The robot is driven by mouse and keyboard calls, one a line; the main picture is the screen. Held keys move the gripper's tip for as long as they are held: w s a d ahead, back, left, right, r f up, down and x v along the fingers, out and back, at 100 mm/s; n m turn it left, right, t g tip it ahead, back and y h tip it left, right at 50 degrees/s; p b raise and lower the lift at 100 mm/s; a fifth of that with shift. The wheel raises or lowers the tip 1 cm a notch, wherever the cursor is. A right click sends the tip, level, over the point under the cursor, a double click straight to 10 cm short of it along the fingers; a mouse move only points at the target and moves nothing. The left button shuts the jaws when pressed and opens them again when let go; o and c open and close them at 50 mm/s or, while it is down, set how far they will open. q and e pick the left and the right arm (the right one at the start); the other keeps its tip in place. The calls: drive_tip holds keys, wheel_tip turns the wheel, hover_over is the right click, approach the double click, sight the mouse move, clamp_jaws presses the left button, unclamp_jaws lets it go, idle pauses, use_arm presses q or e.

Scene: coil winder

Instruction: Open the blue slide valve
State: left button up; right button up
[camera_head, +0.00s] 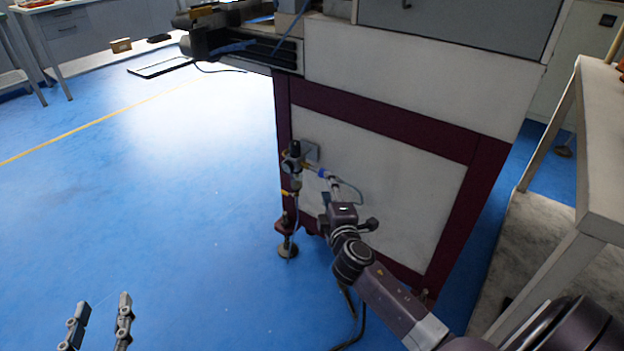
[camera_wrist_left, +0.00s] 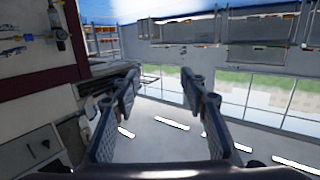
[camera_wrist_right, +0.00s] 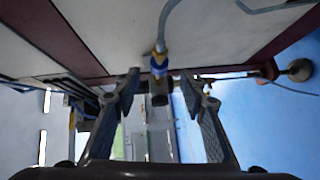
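The blue slide valve (camera_head: 323,172) sits on an air line beside the regulator unit (camera_head: 293,163) on the machine's side panel. In the right wrist view the blue valve (camera_wrist_right: 158,67) has brass-coloured ends and a grey hose bending up from it. My right gripper (camera_wrist_right: 160,82) is open, and the valve shows in the gap between its fingertips; I cannot tell whether either finger touches it. In the head view the right gripper (camera_head: 333,193) is just below the valve, partly hidden by its own body. My left gripper (camera_head: 98,312) is open and empty, low at the left.
The machine's white panel (camera_head: 400,170) has a maroon frame and a levelling foot (camera_head: 287,250) below the regulator. A grey table (camera_head: 604,150) stands close at the right. The blue floor (camera_head: 150,210) at the left is clear.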

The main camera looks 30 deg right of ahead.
drive_tip(key=b+x, duration=0.1)
drive_tip(key=x, duration=0.5)
drive_tip(key=shift+w+d+b, duration=0.2)
drive_tip(key=shift+w+b, duration=0.1)
drive_tip(key=shift+b, duration=0.05)
use_arm(q)
wheel_tip(320, 180, up, 10)
drive_tip(key=s+d+t+h, duration=0.1)
drive_tip(key=t+h, duration=0.1)
drive_tip(key=t, duration=0.3)
drive_tip(key=shift+r, duration=0.2)
use_arm(e)
drive_tip(key=shift+w+d, duration=0.15)
drive_tip(key=shift+w, duration=0.2)
drive_tip(key=shift+c, duration=0.7)
drive_tip(key=shift+f, duration=0.1)
clamp_jaws()
